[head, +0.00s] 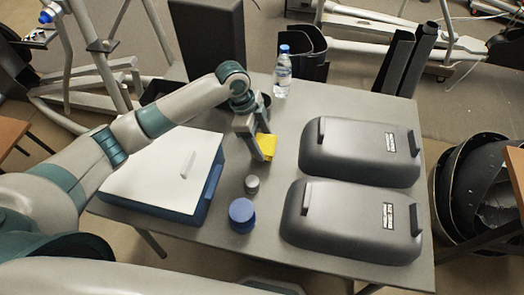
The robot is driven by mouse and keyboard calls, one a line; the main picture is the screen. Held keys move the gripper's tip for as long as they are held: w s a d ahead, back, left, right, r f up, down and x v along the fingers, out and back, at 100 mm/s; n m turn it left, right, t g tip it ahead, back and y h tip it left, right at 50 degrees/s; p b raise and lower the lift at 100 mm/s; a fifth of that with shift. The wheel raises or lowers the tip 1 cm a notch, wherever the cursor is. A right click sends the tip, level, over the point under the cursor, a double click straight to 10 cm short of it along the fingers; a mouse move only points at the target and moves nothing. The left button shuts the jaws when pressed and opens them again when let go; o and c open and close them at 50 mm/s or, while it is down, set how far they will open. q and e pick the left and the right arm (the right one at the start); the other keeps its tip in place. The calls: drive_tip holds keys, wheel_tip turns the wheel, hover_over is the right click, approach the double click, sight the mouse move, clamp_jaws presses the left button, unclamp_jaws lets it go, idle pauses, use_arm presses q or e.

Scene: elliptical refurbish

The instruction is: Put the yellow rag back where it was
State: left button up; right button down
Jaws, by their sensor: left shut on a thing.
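The yellow rag (265,147) shows between and beside the fingers of my left gripper (262,150). My left gripper is shut on it and points down over the middle of the grey table (330,98). Part of the rag is hidden by the fingers. I cannot tell whether the rag touches the tabletop. My right gripper is not in view.
A white-lidded blue box (165,170) stands left of the gripper. A small grey cylinder (252,184) and a blue-lidded jar (242,215) stand in front. Two dark covers (360,150) fill the right side. A water bottle (283,72) stands behind.

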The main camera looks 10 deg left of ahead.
use_arm(q)
wheel_tip(320, 180, down, 2)
drive_tip(key=shift+f, duration=0.35)
wheel_tip(320, 180, down, 3)
drive_tip(key=shift+r+p, duration=0.2)
drive_tip(key=shift+p, duration=0.3)
drive_tip(key=shift+f, duration=0.4)
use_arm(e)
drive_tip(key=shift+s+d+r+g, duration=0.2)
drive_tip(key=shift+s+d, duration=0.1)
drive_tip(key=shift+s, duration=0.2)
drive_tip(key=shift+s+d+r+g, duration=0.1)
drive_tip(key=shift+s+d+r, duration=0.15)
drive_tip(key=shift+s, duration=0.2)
use_arm(q)
drive_tip(key=shift+f, duration=0.15)
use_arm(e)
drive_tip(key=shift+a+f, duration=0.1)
use_arm(q)
drive_tip(key=o, duration=0.9)
drive_tip(key=shift+o, duration=0.2)
